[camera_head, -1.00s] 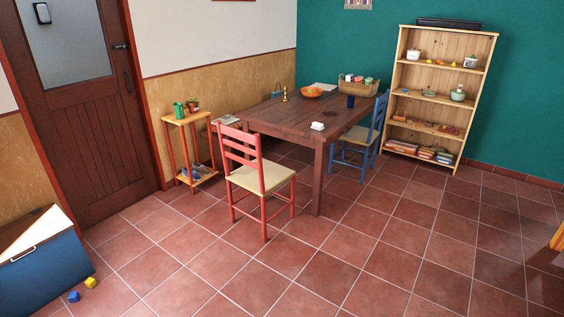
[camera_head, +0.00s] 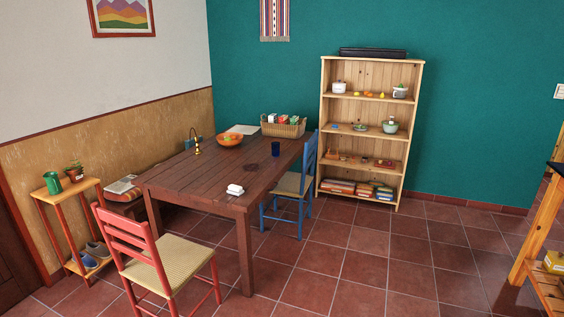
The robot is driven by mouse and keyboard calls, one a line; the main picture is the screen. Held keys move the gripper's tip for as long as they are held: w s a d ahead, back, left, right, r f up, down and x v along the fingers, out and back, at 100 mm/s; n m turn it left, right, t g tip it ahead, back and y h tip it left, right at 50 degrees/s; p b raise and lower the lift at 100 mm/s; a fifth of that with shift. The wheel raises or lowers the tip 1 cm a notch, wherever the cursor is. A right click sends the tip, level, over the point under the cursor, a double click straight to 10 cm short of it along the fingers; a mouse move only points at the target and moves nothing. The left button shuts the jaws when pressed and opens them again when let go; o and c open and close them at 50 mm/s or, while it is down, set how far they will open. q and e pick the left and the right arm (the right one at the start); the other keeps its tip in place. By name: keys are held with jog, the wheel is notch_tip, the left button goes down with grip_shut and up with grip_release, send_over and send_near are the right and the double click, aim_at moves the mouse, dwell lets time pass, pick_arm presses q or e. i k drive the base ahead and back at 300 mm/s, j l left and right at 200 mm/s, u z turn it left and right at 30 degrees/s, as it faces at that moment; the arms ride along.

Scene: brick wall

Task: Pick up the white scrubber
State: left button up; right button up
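A small white object (camera_head: 235,190) lies near the front corner of the dark wooden table (camera_head: 190,178). It is too small in the picture to tell whether it is the white scrubber. Neither of my grippers is in view.
A red chair (camera_head: 150,262) stands at the table's front left, and a blue chair (camera_head: 308,160) at its right. An orange bowl (camera_head: 229,141), a basket (camera_head: 283,130) and a blue cup (camera_head: 275,149) stand on the table. The tiled floor (camera_head: 375,262) is clear between table and wooden stand (camera_head: 538,235).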

aim_at(236, 190)
jog(key=i, duration=2)
